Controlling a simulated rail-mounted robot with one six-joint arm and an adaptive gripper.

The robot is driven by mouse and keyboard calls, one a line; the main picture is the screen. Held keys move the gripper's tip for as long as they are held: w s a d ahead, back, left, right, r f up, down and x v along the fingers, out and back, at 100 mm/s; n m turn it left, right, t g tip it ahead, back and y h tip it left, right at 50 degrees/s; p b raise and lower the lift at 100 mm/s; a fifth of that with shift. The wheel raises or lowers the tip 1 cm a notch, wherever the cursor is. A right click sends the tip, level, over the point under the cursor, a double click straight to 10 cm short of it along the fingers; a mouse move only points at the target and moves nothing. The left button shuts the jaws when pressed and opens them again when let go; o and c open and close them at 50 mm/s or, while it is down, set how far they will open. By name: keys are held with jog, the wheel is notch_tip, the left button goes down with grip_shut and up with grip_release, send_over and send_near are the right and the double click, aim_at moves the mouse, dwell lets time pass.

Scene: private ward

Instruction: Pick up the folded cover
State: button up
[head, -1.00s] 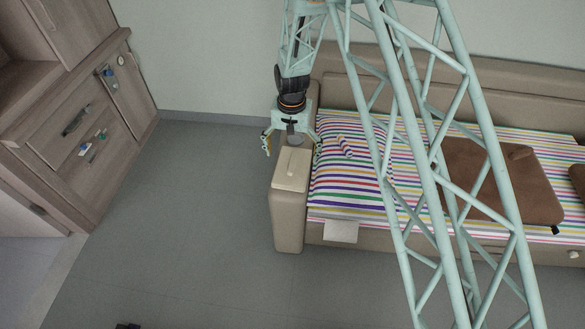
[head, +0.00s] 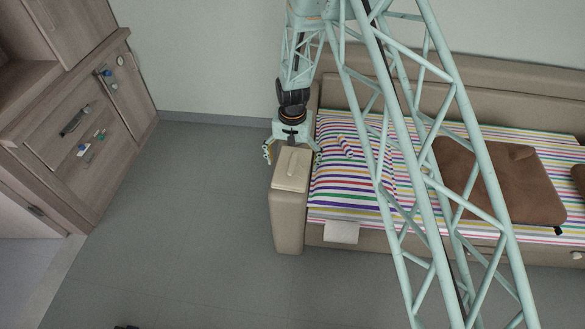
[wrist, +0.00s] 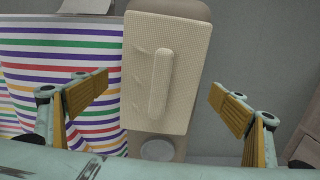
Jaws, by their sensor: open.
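The folded cover (head: 291,171) is a beige, woven-looking rectangle with a raised ridge along its middle. It lies flat on the armrest at the left end of the sofa bed. In the wrist view the cover (wrist: 185,75) is in the middle, with its ridge running nearly upright in the picture. My gripper (head: 292,154) is open and empty at the cover's far end. In the wrist view my gripper's fingers (wrist: 160,92) stand apart on either side of the cover and its ridge. I cannot tell the exact height gap.
The armrest (head: 287,222) is beige. The sofa bed has a striped sheet (head: 345,187) and a brown folded piece (head: 520,185). A white sheet-like piece (head: 341,232) hangs at its front. A wooden cabinet (head: 70,130) stands at left; the grey floor (head: 190,220) between is clear.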

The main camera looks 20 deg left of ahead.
aim_at(293, 162)
jog(key=c, duration=1)
jog(key=shift+r+p, duration=0.65)
jog(key=shift+r, duration=1.15)
jog(key=s+d, duration=0.3)
jog(key=s, duration=0.1)
jog(key=s+d+r+p, duration=0.1)
jog(key=s+d, duration=0.3)
jog(key=s+d+p, duration=0.1)
jog(key=s+d, duration=0.2)
jog(key=shift+s+d+r, duration=0.2)
jog(key=shift+s+d, duration=0.2)
